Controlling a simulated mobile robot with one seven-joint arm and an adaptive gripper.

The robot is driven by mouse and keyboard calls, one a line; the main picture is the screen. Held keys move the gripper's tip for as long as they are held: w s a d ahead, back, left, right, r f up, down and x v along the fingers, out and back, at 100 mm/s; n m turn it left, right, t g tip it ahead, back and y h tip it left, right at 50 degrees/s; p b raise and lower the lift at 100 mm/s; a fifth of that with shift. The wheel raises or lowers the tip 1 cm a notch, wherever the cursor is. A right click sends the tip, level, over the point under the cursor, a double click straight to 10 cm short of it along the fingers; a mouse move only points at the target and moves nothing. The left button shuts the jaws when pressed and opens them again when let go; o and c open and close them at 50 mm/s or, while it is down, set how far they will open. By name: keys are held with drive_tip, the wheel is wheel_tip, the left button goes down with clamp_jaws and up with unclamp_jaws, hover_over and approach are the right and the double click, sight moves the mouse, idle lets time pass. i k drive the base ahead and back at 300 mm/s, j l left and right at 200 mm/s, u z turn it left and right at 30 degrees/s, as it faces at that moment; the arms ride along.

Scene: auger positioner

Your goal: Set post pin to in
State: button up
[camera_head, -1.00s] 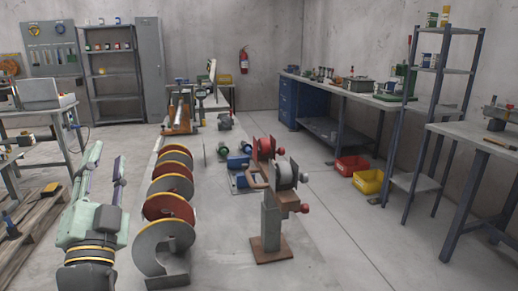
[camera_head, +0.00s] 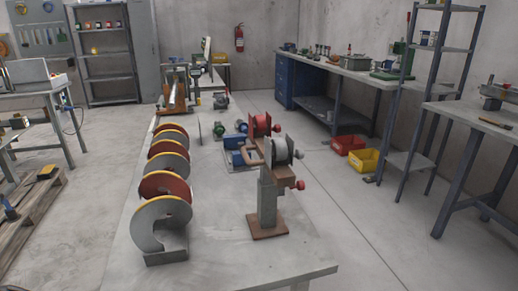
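A grey post (camera_head: 268,203) stands upright on a brown base plate (camera_head: 267,226) near the front of the low grey table. A grey drum-like head (camera_head: 283,150) sits at its top. One red knob (camera_head: 299,185) sticks out to the right on a brown bracket below the head, and another red knob (camera_head: 298,154) sits at the head's right side. I cannot tell which knob is the post pin, or how far in it sits. A second, red head (camera_head: 260,124) stands just behind. My gripper is not in view.
Several red and grey auger discs (camera_head: 163,222) with yellow edges stand in a row left of the post. Blue motor-like parts (camera_head: 236,143) lie behind it. The table's front right corner (camera_head: 325,268) is bare. Open floor lies to the right, before the shelf (camera_head: 408,160).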

sight(300, 186)
drive_tip(key=l+u, duration=0.25)
drive_tip(key=l, duration=0.4)
drive_tip(key=l+u, duration=0.25)
drive_tip(key=l, duration=0.45)
drive_tip(key=l+u, duration=0.25)
drive_tip(key=l, duration=0.4)
drive_tip(key=k+l+u, duration=0.1)
drive_tip(key=l+u, duration=0.15)
drive_tip(key=l, duration=0.4)
